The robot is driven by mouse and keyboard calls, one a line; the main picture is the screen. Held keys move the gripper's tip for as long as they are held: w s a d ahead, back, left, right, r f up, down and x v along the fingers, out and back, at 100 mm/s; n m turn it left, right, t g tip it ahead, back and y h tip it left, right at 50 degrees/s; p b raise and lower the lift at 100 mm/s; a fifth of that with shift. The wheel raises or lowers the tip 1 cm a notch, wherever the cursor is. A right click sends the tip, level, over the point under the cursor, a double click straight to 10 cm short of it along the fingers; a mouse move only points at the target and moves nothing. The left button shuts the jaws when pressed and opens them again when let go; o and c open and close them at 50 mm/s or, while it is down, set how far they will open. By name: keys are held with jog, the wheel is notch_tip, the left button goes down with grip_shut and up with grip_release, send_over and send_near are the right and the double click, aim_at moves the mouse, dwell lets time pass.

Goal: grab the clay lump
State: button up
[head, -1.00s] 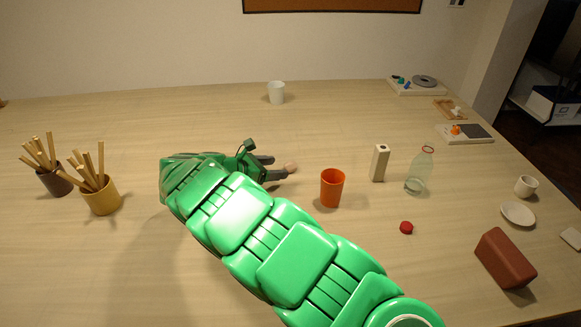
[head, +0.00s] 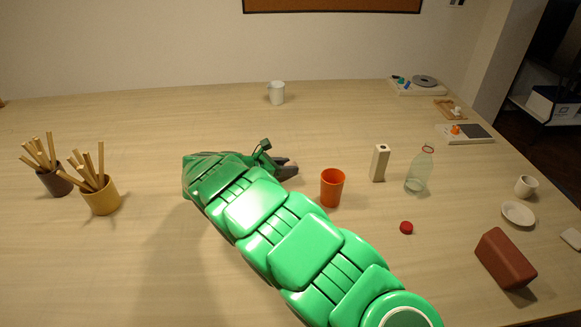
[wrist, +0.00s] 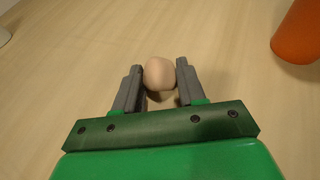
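The clay lump (wrist: 159,74) is a small, pale pinkish-beige ball. In the wrist view it sits between the fingertips of my gripper (wrist: 160,70), and both grey fingers appear to touch its sides. A dark shadow lies on the table just below it. In the head view my gripper (head: 288,166) is low over the table, left of the orange cup. The lump is hidden there by the fingers. My gripper looks shut on the lump. The lump seems to be at table level.
The orange cup (head: 332,188) stands close to the right of my gripper and also shows in the wrist view (wrist: 300,35). A white mug (head: 276,93) stands behind.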

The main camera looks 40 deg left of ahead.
jog(key=c, duration=0.5)
notch_tip(320, 180, up, 3)
jog(key=shift+r, duration=0.2)
jog(key=s+d+r, duration=0.8)
jog(key=d+r, duration=0.1)
jog(key=d, duration=0.2)
jog(key=shift+s+r, duration=0.3)
jog(key=shift+s, duration=0.1)
